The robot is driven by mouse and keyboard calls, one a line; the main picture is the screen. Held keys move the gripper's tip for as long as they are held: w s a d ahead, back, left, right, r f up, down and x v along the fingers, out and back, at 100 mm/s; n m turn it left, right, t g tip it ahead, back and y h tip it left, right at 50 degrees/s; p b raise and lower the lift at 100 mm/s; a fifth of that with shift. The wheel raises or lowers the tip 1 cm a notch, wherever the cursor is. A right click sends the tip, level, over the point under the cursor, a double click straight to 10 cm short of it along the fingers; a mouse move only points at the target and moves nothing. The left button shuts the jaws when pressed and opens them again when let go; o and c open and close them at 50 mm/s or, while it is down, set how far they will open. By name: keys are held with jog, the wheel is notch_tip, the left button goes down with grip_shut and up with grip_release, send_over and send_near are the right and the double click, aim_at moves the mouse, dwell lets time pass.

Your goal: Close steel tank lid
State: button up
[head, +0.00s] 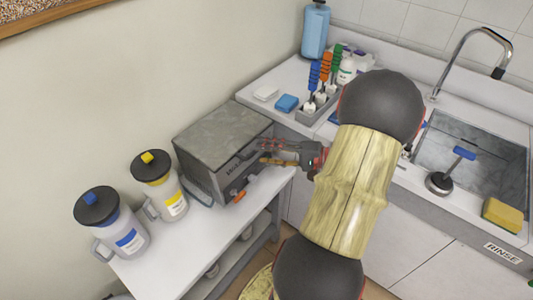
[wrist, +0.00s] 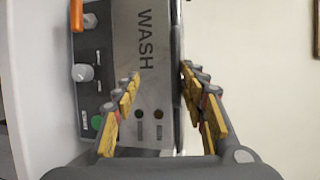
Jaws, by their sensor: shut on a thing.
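The steel tank (head: 207,180) is a grey metal box on the white side table. Its lid (head: 218,132) lies flat over the top and looks down; any small gap at the front is hard to see. My gripper (head: 264,152) reaches in from the right to the lid's front edge. In the wrist view, the fingers (wrist: 158,80) stand apart in front of the steel panel marked WASH (wrist: 147,60), the right finger by the dark lid edge (wrist: 178,95). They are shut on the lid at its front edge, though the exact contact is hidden.
A control panel (wrist: 88,88) with a knob and orange switch is on the tank's front. Two lidded jugs, yellow (head: 172,200) and blue (head: 127,236), stand left of it. A brush rack (head: 315,108) and sink (head: 470,150) are on the right counter.

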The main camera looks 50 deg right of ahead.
jog(key=v, duration=1.2)
jog(key=shift+c, duration=0.5)
